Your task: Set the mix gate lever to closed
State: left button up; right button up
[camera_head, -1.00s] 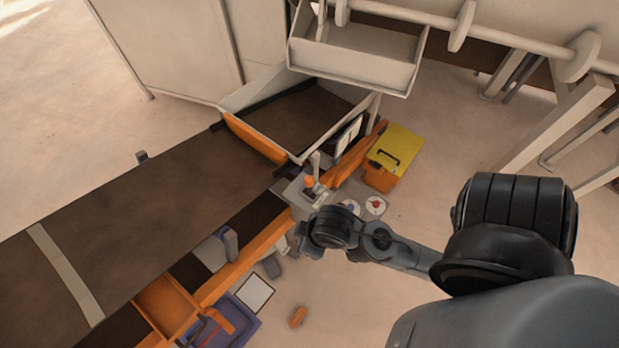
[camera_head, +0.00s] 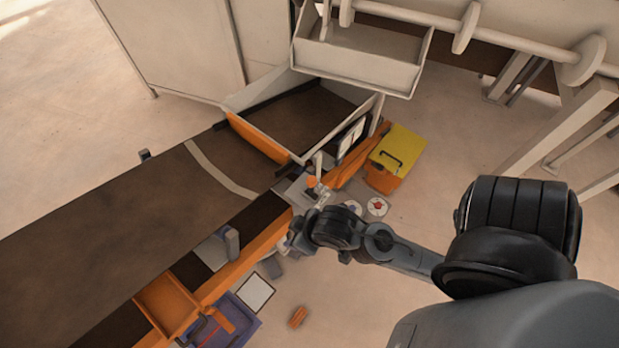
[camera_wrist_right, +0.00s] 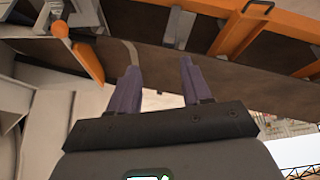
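A small orange knob (camera_head: 312,182), apparently the mix gate lever's, sits on a pale grey housing (camera_head: 297,190) at the conveyor's edge, beside a light upright piece. An orange ball (camera_wrist_right: 60,28) on a grey stem shows at the upper left of the right wrist view. The lever's exact setting cannot be read. My right gripper (camera_head: 291,238) is just below the housing in the head view, apart from the knob. In the wrist view its two purple fingers (camera_wrist_right: 159,66) are spread with nothing between them. My left gripper is not in view.
A dark conveyor belt (camera_head: 110,220) with orange side rails runs beside the housing. A pale hopper (camera_head: 355,55) hangs above the belt's far end. A yellow-and-orange box (camera_head: 397,150) stands right of the rail. An orange tray (camera_head: 168,305) is at lower left.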

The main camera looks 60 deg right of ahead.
jog(key=o, duration=0.3)
jog(key=w+t, duration=0.1)
jog(key=w+m+t, duration=0.1)
jog(key=w, duration=0.1)
jog(key=w+d+m+t, duration=0.1)
jog(key=w, duration=0.1)
jog(key=shift+r, duration=0.35)
jog(key=w+d+f+m+t+h+b, duration=0.2)
jog(key=w+d+f+m+t+b, duration=0.25)
jog(key=d, duration=0.25)
jog(key=t+h+b, duration=0.4)
jog(key=h+b, duration=0.1)
jog(key=b, duration=1.3)
send_near(309, 178)
jog(key=shift+m, duration=0.35)
jog(key=x, duration=0.3)
jog(key=f+x, duration=0.1)
jog(key=x, duration=0.5)
jog(key=shift+w+d+f, duration=0.1)
jog(key=shift+d+f, duration=0.25)
jog(key=shift+w+d, duration=0.25)
jog(key=shift+w, duration=0.4)
